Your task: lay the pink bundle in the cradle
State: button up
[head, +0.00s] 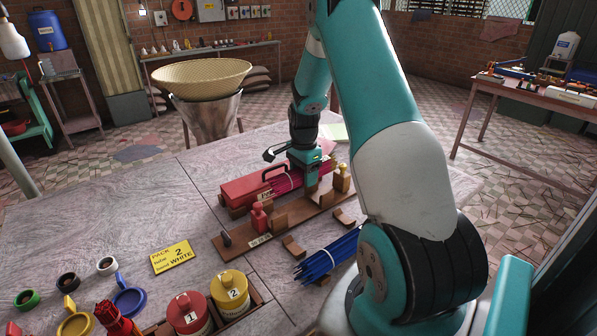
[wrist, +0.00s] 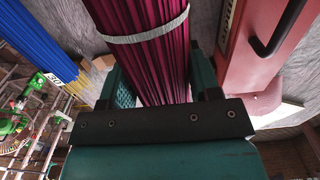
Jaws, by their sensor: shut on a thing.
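The pink bundle (head: 285,184), of thin dark-pink sticks, is gripped by my gripper (head: 304,174). In the wrist view the bundle (wrist: 150,50) runs between both jaws, with a pale band (wrist: 147,29) around it. Below and in front is a brown wooden board (head: 245,240) with notched wooden blocks (head: 279,217), which look like the cradle. The bundle appears above and behind these blocks, beside the red box; I cannot tell whether it touches anything. My gripper and arm hide part of the bundle and board.
A red box (head: 236,189) with a black handle lies behind the board. Red (head: 259,217) and yellow (head: 342,180) bottle-shaped pieces stand on the board. Loose wooden rests (head: 293,247) and a blue bundle (head: 325,260) lie in front.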

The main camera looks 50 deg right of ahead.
jog(key=shift+f+b, duration=3.05)
jog(key=shift+f, duration=1.05)
jog(key=shift+s, duration=0.1)
jog(key=o, duration=1)
jog(key=shift+c, duration=0.2)
jog(key=shift+r, duration=0.1)
jog(key=shift+r+p, duration=3.15)
jog(key=shift+r, duration=0.85)
